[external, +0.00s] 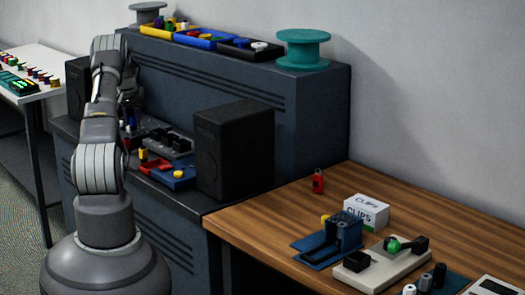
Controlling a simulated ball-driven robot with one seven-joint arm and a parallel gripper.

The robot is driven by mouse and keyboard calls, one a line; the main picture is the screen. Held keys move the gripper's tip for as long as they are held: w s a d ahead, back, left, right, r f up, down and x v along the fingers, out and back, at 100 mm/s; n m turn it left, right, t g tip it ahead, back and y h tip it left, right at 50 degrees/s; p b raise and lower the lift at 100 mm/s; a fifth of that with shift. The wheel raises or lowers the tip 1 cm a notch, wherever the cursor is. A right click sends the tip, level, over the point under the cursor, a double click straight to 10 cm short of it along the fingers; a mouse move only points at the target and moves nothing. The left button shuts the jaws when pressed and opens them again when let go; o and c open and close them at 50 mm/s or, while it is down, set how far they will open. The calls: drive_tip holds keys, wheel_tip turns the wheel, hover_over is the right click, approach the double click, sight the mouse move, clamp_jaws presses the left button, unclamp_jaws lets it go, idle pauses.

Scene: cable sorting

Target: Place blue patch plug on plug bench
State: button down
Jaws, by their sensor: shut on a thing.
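My arm rises at the left of the external view and bends over at the top, its far end dropping behind its own links. My gripper is hidden there, so its fingers and anything between them do not show. I cannot make out the blue patch plug for certain. Small coloured pieces sit beside a dark slotted block (169,143) on the dark workstation, just right of my arm. Which surface is the plug bench is not clear. A white table (27,62) at the far left carries a row of coloured plugs (37,75).
A black speaker box (235,150) stands right of a blue tray (174,177). Coloured bins (200,38) and a teal spool (303,49) top the raised shelf. The wooden bench (272,219) holds a blue fixture (331,241) and clips box (367,212); its left part is clear.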

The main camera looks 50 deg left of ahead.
sight(132, 113)
wheel_tip(132, 113, up, 18)
drive_tip(key=w+d+r+m+t+h, duration=0.1)
drive_tip(key=w+d+m, duration=0.2)
drive_tip(key=w+d, duration=0.7)
drive_tip(key=w+d+r+m+h, duration=0.1)
drive_tip(key=w+d+m, duration=0.25)
drive_tip(key=d, duration=1.35)
drive_tip(key=s+d+m+h+b, duration=0.2)
drive_tip(key=d+m, duration=0.5)
drive_tip(key=d, duration=1.9)
drive_tip(key=s+d+f+m+g+h, duration=0.15)
drive_tip(key=s+d, duration=0.25)
drive_tip(key=d, duration=0.4)
drive_tip(key=s+d+f+m+t+h, duration=0.1)
drive_tip(key=s+d+m, duration=0.3)
drive_tip(key=d, duration=0.5)
drive_tip(key=shift+n+g, duration=0.25)
drive_tip(key=shift+n, duration=0.25)
drive_tip(key=shift+s+a+f+b, duration=0.15)
drive_tip(key=shift+f+b, duration=0.3)
drive_tip(key=shift+f, duration=4.15)
drive_tip(key=shift+s+f+b, duration=0.15)
drive_tip(key=shift+f+b, duration=0.35)
drive_tip(key=shift+f, duration=4.1)
drive_tip(key=shift+s+a+f+b, duration=0.15)
drive_tip(key=shift+f+b, duration=0.3)
drive_tip(key=shift+f, duration=4.15)
